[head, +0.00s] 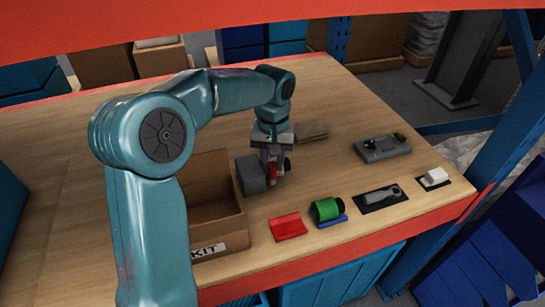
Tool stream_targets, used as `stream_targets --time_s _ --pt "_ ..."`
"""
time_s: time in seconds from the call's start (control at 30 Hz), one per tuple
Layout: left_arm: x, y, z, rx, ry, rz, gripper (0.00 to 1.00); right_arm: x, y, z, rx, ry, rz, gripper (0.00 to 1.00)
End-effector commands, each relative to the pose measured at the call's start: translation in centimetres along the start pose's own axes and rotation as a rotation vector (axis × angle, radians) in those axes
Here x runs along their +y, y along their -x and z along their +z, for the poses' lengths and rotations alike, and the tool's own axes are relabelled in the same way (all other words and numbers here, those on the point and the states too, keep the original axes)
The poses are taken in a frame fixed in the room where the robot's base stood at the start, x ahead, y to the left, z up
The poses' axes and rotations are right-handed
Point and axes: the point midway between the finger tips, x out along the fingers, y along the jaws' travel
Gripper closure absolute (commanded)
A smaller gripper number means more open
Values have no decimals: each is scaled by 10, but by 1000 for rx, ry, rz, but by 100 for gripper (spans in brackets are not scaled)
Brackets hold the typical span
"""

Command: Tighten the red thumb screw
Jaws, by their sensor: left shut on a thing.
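My left gripper (273,178) points down over the wooden bench, just right of the cardboard box. Its jaws are shut on a small red part, which looks like the red thumb screw (272,172). A dark grey block (251,175) stands right beside the fingers on their left. The fingers hide part of the screw, and I cannot tell how deep it sits or whether it is in the block. My right gripper is not in view.
An open cardboard box marked KIT (240,226) stands left of the gripper. Along the front lie a red piece (288,226), a green cylinder (325,209), a tool on a dark mat (381,197) and a white block (435,177). A grey fixture (383,149) lies further back.

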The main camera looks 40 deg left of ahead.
Motion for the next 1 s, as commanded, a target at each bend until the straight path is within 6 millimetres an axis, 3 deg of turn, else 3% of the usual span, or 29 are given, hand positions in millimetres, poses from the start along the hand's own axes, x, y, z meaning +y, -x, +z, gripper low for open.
stream_targets --time_s 1.0 --pt "0 -1 2 -8 -965 0 100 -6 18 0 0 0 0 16"
